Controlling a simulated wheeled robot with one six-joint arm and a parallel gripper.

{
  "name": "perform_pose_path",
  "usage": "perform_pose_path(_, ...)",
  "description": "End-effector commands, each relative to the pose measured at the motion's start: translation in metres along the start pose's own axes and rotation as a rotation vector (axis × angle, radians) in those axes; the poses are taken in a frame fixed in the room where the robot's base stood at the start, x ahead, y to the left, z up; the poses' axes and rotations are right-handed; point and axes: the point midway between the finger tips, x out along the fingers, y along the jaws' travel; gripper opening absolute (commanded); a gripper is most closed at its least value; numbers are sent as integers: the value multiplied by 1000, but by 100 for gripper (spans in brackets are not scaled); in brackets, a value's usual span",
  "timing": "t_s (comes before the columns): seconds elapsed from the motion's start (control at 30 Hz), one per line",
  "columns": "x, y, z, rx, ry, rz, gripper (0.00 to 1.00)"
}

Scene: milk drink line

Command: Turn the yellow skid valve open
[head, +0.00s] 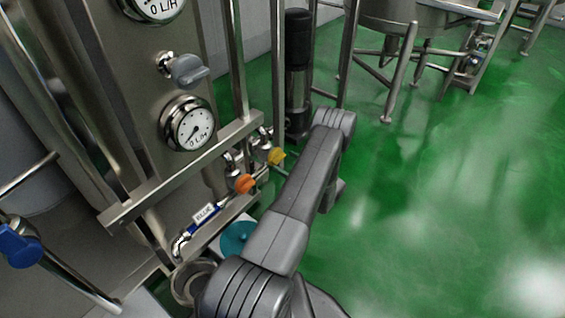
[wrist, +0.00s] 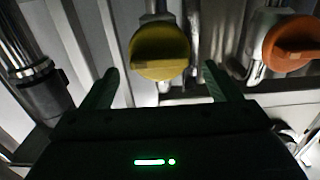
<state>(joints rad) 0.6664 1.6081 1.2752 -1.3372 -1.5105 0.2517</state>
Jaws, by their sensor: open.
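The yellow valve (wrist: 160,52) has a round knob with a raised bar across it. In the wrist view it lies ahead of my open gripper (wrist: 158,82), between the lines of its two fingers. Whether a finger touches it I cannot tell. In the head view the yellow valve (head: 276,156) sits low on the skid, just left of my arm. My gripper is hidden behind my arm in the head view.
An orange valve (wrist: 291,43) sits right of the yellow one in the wrist view, close to my right finger. The head view also shows a blue-handled valve (head: 205,216), a teal round thing (head: 238,238) and gauges (head: 188,124). Green floor (head: 440,200) is clear at right.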

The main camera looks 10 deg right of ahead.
Motion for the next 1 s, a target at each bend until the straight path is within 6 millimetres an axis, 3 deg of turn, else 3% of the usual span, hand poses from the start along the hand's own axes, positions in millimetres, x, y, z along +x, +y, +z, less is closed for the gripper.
perform_pose_path(0.2, 23, 0, 1, -1, -1, 0, 84)
perform_pose_path(0.53, 26, 0, 0, -1, -1, 1, 84)
perform_pose_path(0.73, 26, 0, 0, 0, -1, 1, 46)
perform_pose_path(1.0, 26, 0, 1, -19, -1, 0, 45)
